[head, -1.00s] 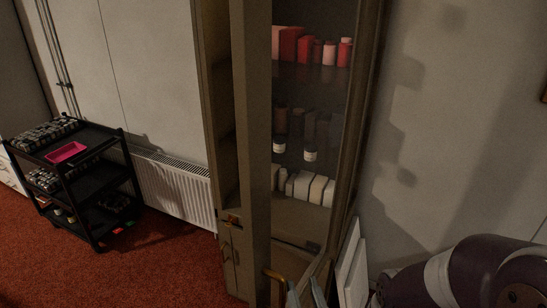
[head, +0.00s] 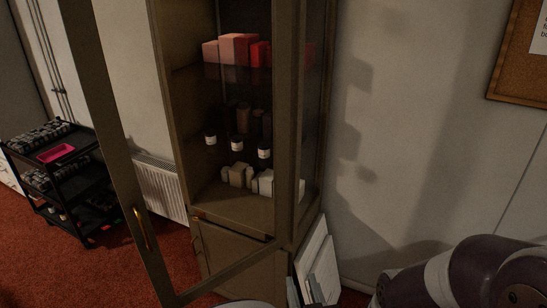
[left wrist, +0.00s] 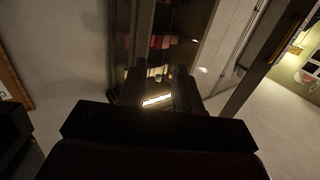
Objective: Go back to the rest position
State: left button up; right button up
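My left gripper (left wrist: 155,78) shows dark in the left wrist view. Its two fingers stand apart, and nothing is clearly held between them; a bright strip shows in the gap. It points towards the tall cabinet, whose shelves with red items (left wrist: 163,42) lie beyond the fingers. In the head view I cannot make out its fingertips clearly. My right gripper is not in view. The tall brown cabinet (head: 311,150) stands ahead with its framed glass door ajar. The door's brass handle (head: 141,229) is at the left and looks free of any gripper.
Red boxes (head: 238,48), dark bottles (head: 237,145) and pale boxes (head: 240,176) stand on the cabinet shelves. A black trolley (head: 88,190) holds a pink tray (head: 56,152). White panels (head: 313,245) lean beside the cabinet. Red carpet (head: 45,270) is clear before the trolley.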

pick_arm(q)
jog(key=w+a+f+m+g+h, duration=0.2)
jog(key=w+a+f+g+h, duration=0.3)
jog(key=w+a+g, duration=0.2)
jog(key=s+a+f+g+y, duration=0.2)
jog(key=s+a+g, duration=0.7)
jog(key=s+a, duration=0.5)
jog(key=a, duration=0.4)
jog(key=shift+f, duration=0.4)
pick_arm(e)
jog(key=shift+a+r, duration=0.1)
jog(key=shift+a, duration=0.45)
pick_arm(q)
jog(key=shift+w+a, duration=0.1)
jog(key=shift+a, duration=0.05)
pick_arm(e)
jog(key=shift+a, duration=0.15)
